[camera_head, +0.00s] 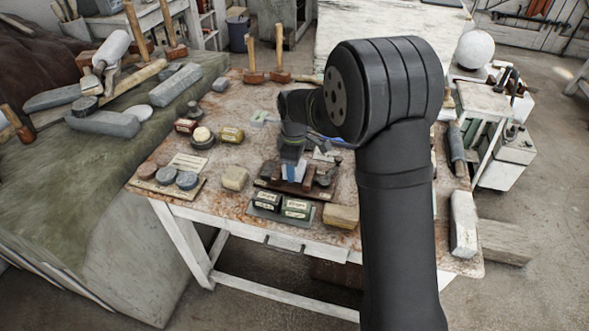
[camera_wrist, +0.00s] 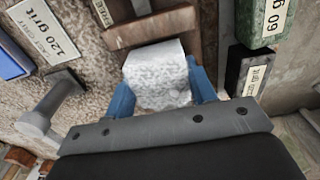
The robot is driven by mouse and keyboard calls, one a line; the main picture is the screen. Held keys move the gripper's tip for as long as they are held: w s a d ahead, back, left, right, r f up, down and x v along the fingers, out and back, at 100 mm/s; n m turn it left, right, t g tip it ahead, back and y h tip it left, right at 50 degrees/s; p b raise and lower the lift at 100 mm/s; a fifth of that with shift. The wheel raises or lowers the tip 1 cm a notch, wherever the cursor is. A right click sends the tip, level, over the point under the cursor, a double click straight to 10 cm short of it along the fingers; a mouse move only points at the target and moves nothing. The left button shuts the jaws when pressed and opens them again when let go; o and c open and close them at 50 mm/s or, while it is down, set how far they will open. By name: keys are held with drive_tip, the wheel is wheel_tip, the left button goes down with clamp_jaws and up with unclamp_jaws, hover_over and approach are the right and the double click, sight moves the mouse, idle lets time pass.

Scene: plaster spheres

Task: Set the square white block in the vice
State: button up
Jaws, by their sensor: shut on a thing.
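The white block (camera_wrist: 160,75) is held between the blue fingers of my gripper (camera_wrist: 163,92). In the head view, my gripper (camera_head: 294,168) points down over the vice (camera_head: 315,190), and the block shows as a small pale patch between the blue fingertips. The vice has reddish-brown jaws on a dark base. In the wrist view, a brown jaw (camera_wrist: 150,30) lies just beyond the block's far edge. I cannot tell whether the block is between the jaws or above them. My arm hides part of the table on the right.
Dark blocks with labels (camera_head: 282,207) stand in front of the vice. A tan block (camera_head: 341,216) lies at the front right, a beige lump (camera_head: 234,178) at the left. Round pucks (camera_head: 167,176) lie further left. Mallets (camera_head: 279,62) stand at the back.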

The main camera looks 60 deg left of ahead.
drive_tip(key=shift+f, duration=0.7)
drive_tip(key=shift+f, duration=0.1)
drive_tip(key=o, duration=1.3)
wheel_tip(320, 180, up, 12)
drive_tip(key=shift+r, duration=0.15)
wheel_tip(320, 180, down, 12)
drive_tip(key=shift+f, duration=0.15)
drive_tip(key=shift+r, duration=2)
